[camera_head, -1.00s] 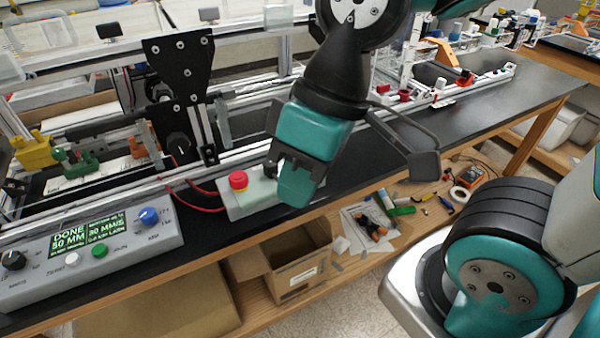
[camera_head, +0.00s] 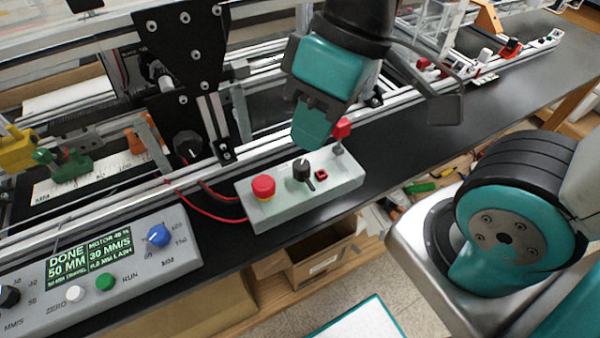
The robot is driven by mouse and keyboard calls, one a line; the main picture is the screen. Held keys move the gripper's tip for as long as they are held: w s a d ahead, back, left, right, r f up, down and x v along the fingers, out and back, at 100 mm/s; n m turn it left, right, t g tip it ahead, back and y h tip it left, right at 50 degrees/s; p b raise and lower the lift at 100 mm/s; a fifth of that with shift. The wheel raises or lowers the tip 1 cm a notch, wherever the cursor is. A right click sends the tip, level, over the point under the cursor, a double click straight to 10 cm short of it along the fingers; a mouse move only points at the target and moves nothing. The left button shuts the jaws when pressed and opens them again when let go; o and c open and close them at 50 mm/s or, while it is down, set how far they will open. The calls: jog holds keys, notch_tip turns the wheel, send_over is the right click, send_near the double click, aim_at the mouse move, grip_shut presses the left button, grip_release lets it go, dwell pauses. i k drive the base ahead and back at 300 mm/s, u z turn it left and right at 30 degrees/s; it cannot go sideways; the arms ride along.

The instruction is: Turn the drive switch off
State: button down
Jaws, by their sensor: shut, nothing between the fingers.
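A pale grey switch box (camera_head: 285,211) sits on the black bench top at the front of the frame. It carries a red mushroom button (camera_head: 263,187), a black rotary knob (camera_head: 302,169) with its handle slanting down to the right, a small red square switch (camera_head: 321,175) and a red-tipped lever (camera_head: 341,129) standing up at the right end. No label shows which one is the drive switch. My gripper (camera_head: 312,137) is shut and empty, pointing down above and behind the knob. It looks apart from the box, and its tip partly overlaps the view left of the red-tipped lever.
A control panel (camera_head: 112,290) at the left has a lit green display (camera_head: 90,258) reading DONE, 50 MM and 30 MM/S, and several knobs and buttons. Red wires (camera_head: 205,205) run into the box's left side. Extrusion rails and a black plate (camera_head: 185,55) stand behind. Bench top right of the box is clear.

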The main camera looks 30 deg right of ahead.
aim_at(301, 167)
jog(key=k, duration=1.25)
jog(key=z, duration=0.75)
jog(key=i, duration=1.35)
jog(key=u, duration=0.8)
